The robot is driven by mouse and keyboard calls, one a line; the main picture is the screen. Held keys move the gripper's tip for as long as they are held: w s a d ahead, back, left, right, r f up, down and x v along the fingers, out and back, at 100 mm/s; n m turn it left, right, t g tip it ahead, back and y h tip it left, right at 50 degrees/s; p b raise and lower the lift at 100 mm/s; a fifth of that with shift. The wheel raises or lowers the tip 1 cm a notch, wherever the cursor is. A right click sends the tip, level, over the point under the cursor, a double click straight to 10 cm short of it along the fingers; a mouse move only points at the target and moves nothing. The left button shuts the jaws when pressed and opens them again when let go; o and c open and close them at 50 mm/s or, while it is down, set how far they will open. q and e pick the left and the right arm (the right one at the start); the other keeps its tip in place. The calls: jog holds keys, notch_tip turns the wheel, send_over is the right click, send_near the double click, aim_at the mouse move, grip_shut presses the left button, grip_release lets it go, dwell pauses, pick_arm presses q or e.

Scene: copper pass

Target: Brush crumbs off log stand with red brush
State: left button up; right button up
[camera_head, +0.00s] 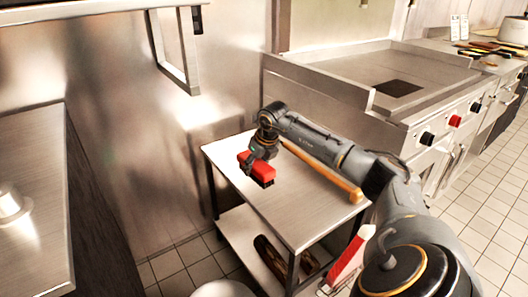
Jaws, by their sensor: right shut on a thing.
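The red brush (258,168) with dark bristles is in my right gripper (262,150), over the metal top of the log stand (288,208). The gripper is shut on the brush from above. The bristles point down and look at or just above the top; I cannot tell if they touch. I can make out no crumbs on the top; the gripper and arm hide part of it. My left gripper is not in view.
A wooden bar (343,184) lies along the stand's right side, partly behind my arm. A dark log-like thing (270,256) is on the lower shelf. A griddle (395,75) stands behind. A steel counter (30,170) is at left. Tiled floor (480,215) is clear at right.

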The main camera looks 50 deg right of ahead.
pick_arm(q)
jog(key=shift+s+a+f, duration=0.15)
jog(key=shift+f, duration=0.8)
